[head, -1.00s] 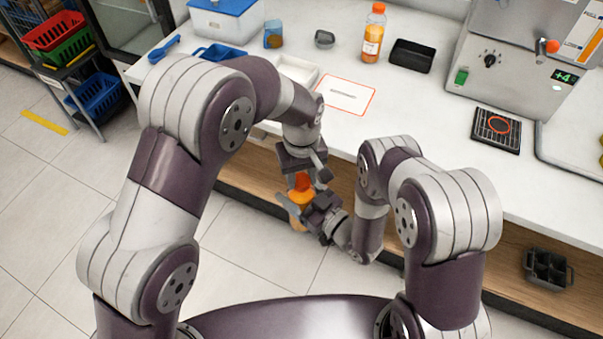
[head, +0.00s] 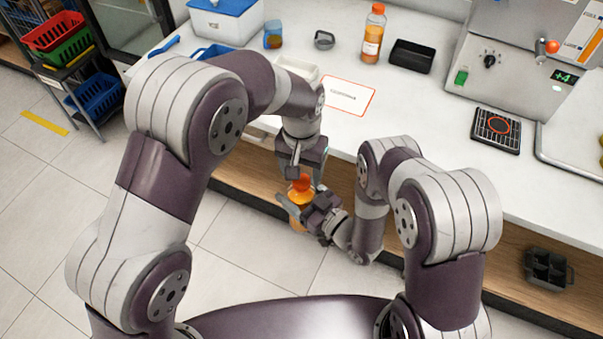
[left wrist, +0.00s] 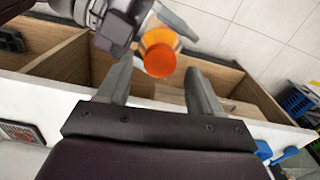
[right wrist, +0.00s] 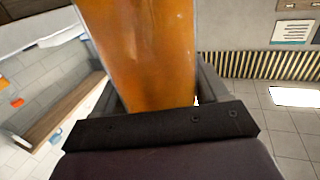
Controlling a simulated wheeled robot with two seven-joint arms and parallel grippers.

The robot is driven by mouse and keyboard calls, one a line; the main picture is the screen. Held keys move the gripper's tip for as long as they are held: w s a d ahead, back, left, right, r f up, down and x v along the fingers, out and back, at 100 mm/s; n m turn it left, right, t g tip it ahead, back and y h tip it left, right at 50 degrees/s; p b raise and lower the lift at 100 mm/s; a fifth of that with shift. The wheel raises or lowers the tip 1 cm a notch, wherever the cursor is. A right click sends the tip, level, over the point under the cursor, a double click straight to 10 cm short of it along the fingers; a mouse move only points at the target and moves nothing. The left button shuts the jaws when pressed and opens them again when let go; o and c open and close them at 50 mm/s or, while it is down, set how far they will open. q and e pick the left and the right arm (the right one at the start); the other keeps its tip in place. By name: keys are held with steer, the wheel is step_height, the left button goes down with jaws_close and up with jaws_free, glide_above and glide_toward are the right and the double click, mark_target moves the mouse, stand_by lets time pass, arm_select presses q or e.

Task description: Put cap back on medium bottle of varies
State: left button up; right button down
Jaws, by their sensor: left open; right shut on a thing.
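The medium bottle (head: 299,197), filled with orange juice, is held in front of the counter edge. My right gripper (head: 308,211) is shut on it. In the right wrist view the bottle (right wrist: 140,50) fills the space between the fingers. The orange cap (head: 301,182) sits at the bottle's top; the left wrist view shows the cap (left wrist: 159,56) from above, and its seating cannot be told. My left gripper (left wrist: 160,95) is open, its fingers pointing at the cap and apart from it. In the head view the left gripper (head: 302,172) is just above the cap.
The white counter (head: 440,115) runs behind the grippers, with an open shelf below. Another juice bottle (head: 372,38) with an orange cap stands at the back beside a black tray (head: 411,56).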

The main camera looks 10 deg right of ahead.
arm_select(q)
step_height(320, 180, up, 2)
steer(key=shift+r, duration=0.15)
steer(key=shift+c, duration=0.4)
step_height(320, 180, up, 4)
steer(key=shift+f+m, duration=0.25)
steer(key=shift+m, duration=0.25)
glide_above(301, 204)
steer(key=w, duration=0.3)
steer(key=shift+w+d+f, duration=0.1)
steer(key=shift+d+f, duration=0.05)
steer(key=shift+f, duration=1.9)
steer(key=shift+w+d+f, duration=0.1)
steer(key=shift+f, duration=1.9)
